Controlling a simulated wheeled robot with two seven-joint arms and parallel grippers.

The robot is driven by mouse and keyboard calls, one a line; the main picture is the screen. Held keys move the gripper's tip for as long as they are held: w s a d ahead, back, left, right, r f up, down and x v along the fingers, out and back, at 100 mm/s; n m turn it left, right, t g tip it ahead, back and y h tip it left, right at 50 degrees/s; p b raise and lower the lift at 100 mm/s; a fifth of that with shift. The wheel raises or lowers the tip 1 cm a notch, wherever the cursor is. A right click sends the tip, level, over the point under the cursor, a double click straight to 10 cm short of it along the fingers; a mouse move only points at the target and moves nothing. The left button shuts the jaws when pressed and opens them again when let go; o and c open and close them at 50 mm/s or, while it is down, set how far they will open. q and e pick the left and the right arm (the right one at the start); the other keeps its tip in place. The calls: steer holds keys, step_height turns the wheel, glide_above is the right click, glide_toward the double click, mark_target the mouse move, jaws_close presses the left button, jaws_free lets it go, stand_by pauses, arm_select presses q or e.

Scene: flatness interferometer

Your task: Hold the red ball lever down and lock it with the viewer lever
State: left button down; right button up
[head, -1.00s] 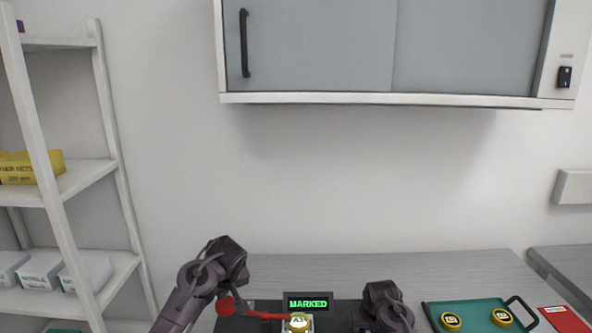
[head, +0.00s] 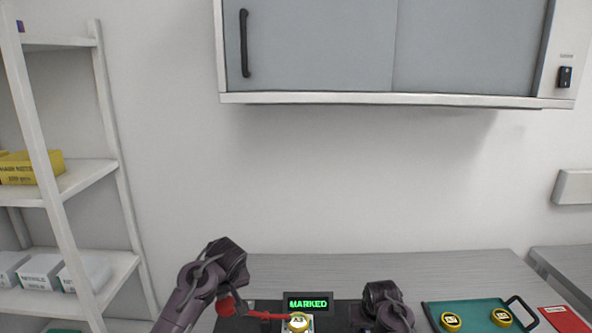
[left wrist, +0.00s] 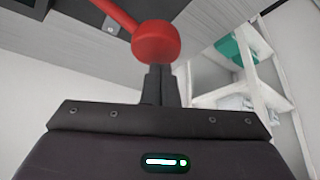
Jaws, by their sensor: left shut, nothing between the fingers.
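The red ball (head: 226,306) sits at the left end of a thin red lever arm (head: 268,316) on the dark instrument, partly covered by my left arm. In the left wrist view the red ball (left wrist: 155,42) is right at the tips of my left gripper (left wrist: 158,70). The left fingers are shut with nothing between them. The ball appears against or just beyond the tips; I cannot tell if they touch. My right arm's wrist (head: 384,302) is over the instrument's right side; its fingers are hidden. I cannot make out the viewer lever.
A display (head: 308,303) reads "MARKED" in green. A gold-rimmed piece labelled A3 (head: 298,323) sits in front of it. A green tray (head: 476,310) with two similar pieces and a red card (head: 562,318) lie to the right. A shelf rack (head: 110,170) stands left; a cabinet (head: 380,97) hangs above.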

mark_target(221, 304)
arm_select(q)
steer(key=shift+s+a+f, duration=0.1)
steer(key=shift+a+f, duration=0.05)
steer(key=shift+f, duration=0.8)
steer(key=shift+a+f, duration=0.1)
steer(key=shift+f, duration=0.8)
arm_select(e)
steer(key=shift+a, duration=0.1)
arm_select(q)
steer(key=shift+f, duration=1.6)
arm_select(e)
steer(key=shift+c, duration=0.2)
steer(key=c, duration=0.5)
arm_select(q)
steer(key=shift+d, duration=0.1)
arm_select(e)
steer(key=n+y, duration=0.1)
steer(key=n, duration=0.3)
steer(key=shift+n+y, duration=0.4)
